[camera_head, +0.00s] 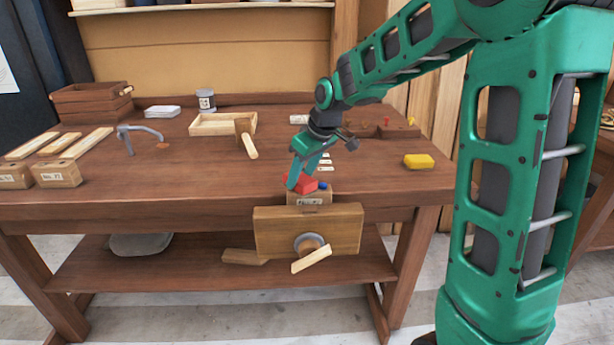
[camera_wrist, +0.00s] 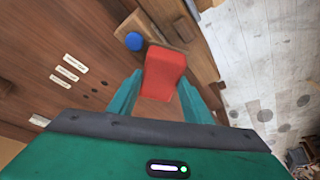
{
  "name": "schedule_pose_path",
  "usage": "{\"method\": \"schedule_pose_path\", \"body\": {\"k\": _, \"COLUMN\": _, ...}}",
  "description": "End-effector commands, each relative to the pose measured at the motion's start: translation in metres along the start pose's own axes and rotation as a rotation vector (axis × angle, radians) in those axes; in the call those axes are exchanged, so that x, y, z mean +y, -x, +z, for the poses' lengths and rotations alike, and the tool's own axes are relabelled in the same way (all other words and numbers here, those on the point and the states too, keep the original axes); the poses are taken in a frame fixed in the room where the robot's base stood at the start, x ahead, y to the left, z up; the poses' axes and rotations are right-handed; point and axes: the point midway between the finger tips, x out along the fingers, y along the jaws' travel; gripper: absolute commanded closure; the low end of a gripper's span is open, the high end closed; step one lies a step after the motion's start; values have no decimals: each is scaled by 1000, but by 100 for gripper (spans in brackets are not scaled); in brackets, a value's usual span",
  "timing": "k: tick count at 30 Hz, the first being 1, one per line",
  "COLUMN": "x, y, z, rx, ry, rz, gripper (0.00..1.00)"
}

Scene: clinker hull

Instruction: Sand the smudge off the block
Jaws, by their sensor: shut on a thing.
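My gripper (camera_head: 297,181) is shut on a red block-shaped sander (camera_head: 308,184), over the front edge of the bench. In the wrist view the red sander (camera_wrist: 163,75) sits between the two green fingers. A pale wooden block (camera_head: 309,198) with a label is at the top of the front vise (camera_head: 270,232). A blue rounded spot or piece (camera_head: 323,186) shows just right of the sander; in the wrist view it is a blue disc (camera_wrist: 134,41) beyond the sander. I cannot tell whether the sander touches the block. No other smudge is clear.
Labelled wooden blocks (camera_head: 56,173) stand at the left front. The bench top left of my gripper is mostly clear.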

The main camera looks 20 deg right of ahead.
Motion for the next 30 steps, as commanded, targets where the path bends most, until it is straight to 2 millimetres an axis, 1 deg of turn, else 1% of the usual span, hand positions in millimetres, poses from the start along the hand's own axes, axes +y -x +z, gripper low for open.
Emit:
{"method": "schedule_pose_path", "body": {"k": 5, "x": -9, "y": -3, "z": -5, "rx": -4, "ry": 7, "rz": -6, "gripper": 91}}
{"method": "schedule_pose_path", "body": {"k": 15, "x": -29, "y": -9, "z": -21, "rx": -5, "ry": 8, "rz": -9, "gripper": 91}}
{"method": "schedule_pose_path", "body": {"k": 25, "x": -30, "y": -8, "z": -23, "rx": -4, "ry": 8, "rz": -9, "gripper": 91}}
{"method": "schedule_pose_path", "body": {"k": 30, "x": -30, "y": 2, "z": -28, "rx": -1, "ry": 8, "rz": -8, "gripper": 91}}
